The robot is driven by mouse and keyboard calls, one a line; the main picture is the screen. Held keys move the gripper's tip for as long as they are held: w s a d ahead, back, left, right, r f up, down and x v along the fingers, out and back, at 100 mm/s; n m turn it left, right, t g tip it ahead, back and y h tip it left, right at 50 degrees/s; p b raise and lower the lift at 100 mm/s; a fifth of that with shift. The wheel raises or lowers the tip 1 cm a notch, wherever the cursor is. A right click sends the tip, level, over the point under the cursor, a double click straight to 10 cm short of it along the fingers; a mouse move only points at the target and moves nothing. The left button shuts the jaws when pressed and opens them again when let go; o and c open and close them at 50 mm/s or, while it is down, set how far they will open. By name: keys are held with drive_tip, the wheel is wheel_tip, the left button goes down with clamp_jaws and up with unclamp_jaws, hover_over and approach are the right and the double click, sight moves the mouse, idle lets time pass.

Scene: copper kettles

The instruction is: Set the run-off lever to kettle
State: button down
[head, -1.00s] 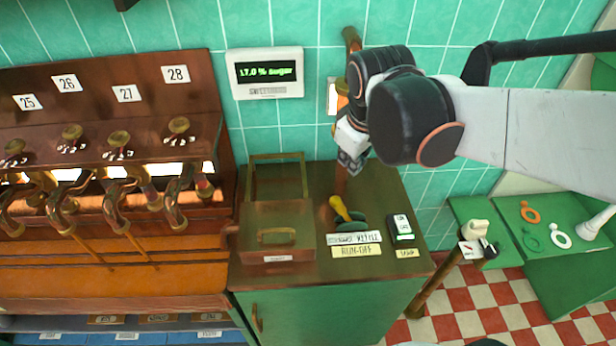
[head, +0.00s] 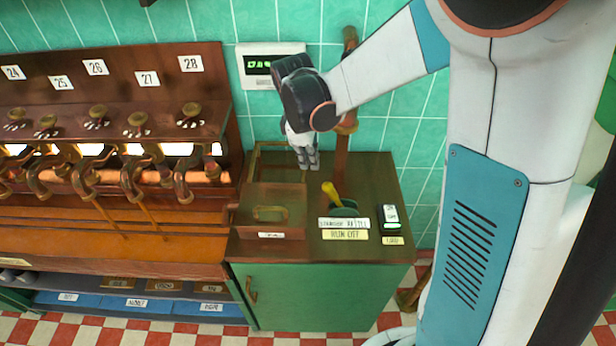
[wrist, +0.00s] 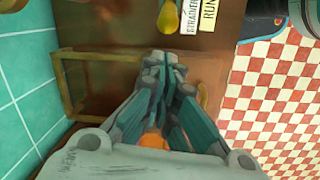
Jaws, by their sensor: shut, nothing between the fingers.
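The run-off lever has a yellow handle (head: 331,193) on a dark green base (head: 347,208), on top of the green cabinet. Its handle leans to the left, over the strainer side of the white label (head: 343,223), which reads strainer and kettle. A yellow run-off plate (head: 345,235) lies in front. My gripper (head: 303,163) is shut and empty, pointing down above the cabinet top, behind and left of the lever and apart from it. In the wrist view the shut fingers (wrist: 168,62) show, with the yellow handle (wrist: 169,16) at the top edge.
A wooden box (head: 272,208) with a brass handle stands left of the lever, with a brass frame (head: 252,160) behind it. A small device (head: 389,218) with a card stands to the right. A copper pipe (head: 341,150) rises behind. My arm covers the right side.

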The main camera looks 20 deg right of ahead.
idle(0.3)
wheel_tip(320, 180, down, 10)
drive_tip(key=d+b, duration=0.1)
drive_tip(key=b, duration=0.1)
drive_tip(key=shift+w+d+b, duration=0.15)
drive_tip(key=shift+d+b, duration=0.05)
drive_tip(key=shift+b, duration=0.1)
drive_tip(key=shift+d+r, duration=0.1)
drive_tip(key=shift+r, duration=0.05)
drive_tip(key=s+d+r+t+y+b, duration=0.1)
drive_tip(key=s+d+y, duration=0.1)
drive_tip(key=d, duration=0.4)
drive_tip(key=s+d+r+t+y+b, duration=0.1)
drive_tip(key=s+d+y+b, duration=0.1)
drive_tip(key=d+y, duration=0.3)
drive_tip(key=shift+d+r+t, duration=0.3)
drive_tip(key=shift+d, duration=0.2)
drive_tip(key=shift+s+d+f, duration=0.1)
idle(0.5)
